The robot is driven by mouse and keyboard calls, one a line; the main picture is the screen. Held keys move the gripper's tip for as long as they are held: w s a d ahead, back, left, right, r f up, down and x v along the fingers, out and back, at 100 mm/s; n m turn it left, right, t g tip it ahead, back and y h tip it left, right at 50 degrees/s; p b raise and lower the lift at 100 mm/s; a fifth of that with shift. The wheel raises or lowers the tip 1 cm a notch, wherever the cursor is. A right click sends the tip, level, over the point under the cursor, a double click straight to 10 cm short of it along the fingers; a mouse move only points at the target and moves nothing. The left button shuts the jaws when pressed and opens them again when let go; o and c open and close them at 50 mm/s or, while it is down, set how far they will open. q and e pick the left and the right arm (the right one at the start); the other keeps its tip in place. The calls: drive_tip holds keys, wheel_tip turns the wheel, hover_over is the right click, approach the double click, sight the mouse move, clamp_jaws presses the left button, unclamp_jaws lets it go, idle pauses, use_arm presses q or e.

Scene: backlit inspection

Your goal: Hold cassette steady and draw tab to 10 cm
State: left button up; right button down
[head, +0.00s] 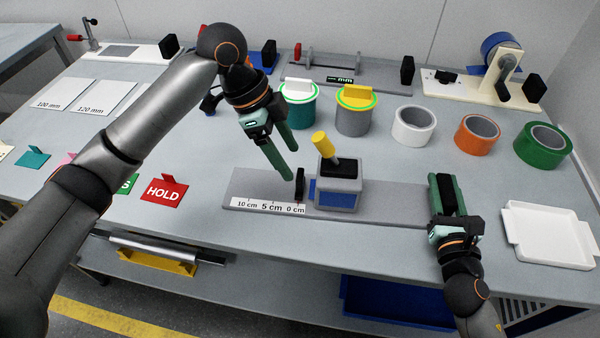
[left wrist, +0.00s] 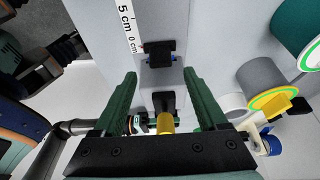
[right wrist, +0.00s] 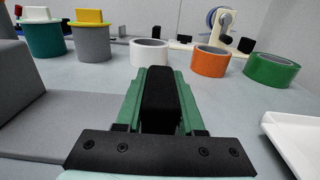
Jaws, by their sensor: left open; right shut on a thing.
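The cassette (head: 338,190) is a grey box with a blue side panel and a tilted yellow lever (head: 322,145) on top. It sits on a long grey base (head: 390,203) with a white scale (head: 268,206) reading 10, 5 and 0 cm. The black tab (head: 300,184) stands at the cassette's left side, by the 0 cm mark; it also shows in the left wrist view (left wrist: 158,52). My left gripper (head: 292,165) is open and empty above the tab and cassette. My right gripper (head: 442,190) is shut on a black block (right wrist: 160,95) at the base's right end.
A white tray (head: 550,238) lies right of my right gripper. Tape rolls in white (head: 413,125), orange (head: 477,134) and green (head: 542,145) and two lidded pots stand behind. A red HOLD sign (head: 164,192) stands left of the scale.

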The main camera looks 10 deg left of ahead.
sight(299, 173)
use_arm(q)
drive_tip(key=x, duration=0.6)
drive_tip(key=shift+d+f, duration=0.15)
drive_tip(key=shift+f, duration=0.1)
clamp_jaws()
idle(0.3)
drive_tip(key=shift+r, duration=0.1)
idle(0.8)
